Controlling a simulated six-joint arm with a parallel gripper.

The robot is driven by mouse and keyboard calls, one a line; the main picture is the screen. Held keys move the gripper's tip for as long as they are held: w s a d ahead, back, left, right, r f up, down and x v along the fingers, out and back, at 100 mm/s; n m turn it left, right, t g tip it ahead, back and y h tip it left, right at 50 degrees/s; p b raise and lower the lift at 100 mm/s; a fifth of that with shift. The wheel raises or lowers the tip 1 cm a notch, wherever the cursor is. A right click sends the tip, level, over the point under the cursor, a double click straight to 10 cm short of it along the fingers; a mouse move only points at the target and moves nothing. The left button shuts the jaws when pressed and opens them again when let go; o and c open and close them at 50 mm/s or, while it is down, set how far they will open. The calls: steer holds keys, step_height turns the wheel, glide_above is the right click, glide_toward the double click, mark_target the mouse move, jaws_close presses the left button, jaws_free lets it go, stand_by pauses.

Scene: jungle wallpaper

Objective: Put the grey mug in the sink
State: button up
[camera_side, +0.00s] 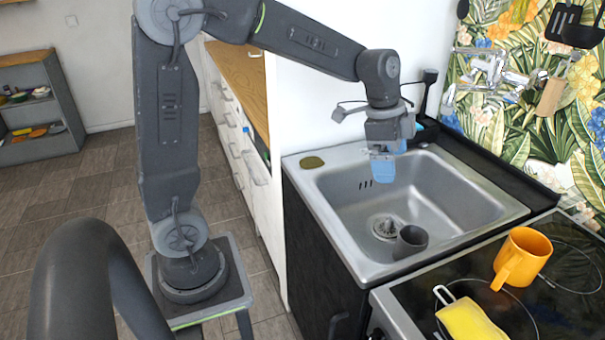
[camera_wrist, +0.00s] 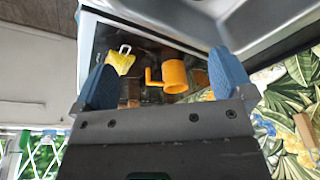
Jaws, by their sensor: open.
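The grey mug (camera_side: 410,241) is dark and small. It is inside the metal sink (camera_side: 345,230), near the basin's front right corner and beside the drain. I cannot tell whether it stands upright or is tilted. My gripper (camera_side: 383,170) is over the far part of the sink, above and apart from the mug, pointing down. Its blue fingers are spread with nothing between them, as the wrist view (camera_wrist: 164,82) also shows. I do not make out the grey mug in the wrist view.
An orange mug (camera_side: 522,256) and a yellow cloth-like item (camera_side: 470,322) are on the black hob (camera_side: 553,300) right of the sink. The faucet (camera_side: 428,92) rises behind the basin. A dark curved object (camera_side: 80,275) fills the near left.

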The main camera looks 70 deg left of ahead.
steer(key=s+d+r+n+t+y, duration=0.1)
steer(key=s+n, duration=0.4)
steer(key=s, duration=0.4)
steer(key=s+d+r+n+t, duration=0.1)
steer(key=s+n, duration=0.3)
steer(key=s, duration=0.6)
steer(key=shift+s+d+r+n+t+y, duration=0.15)
steer(key=shift+r+n+t+y, duration=0.2)
steer(key=shift+t, duration=0.45)
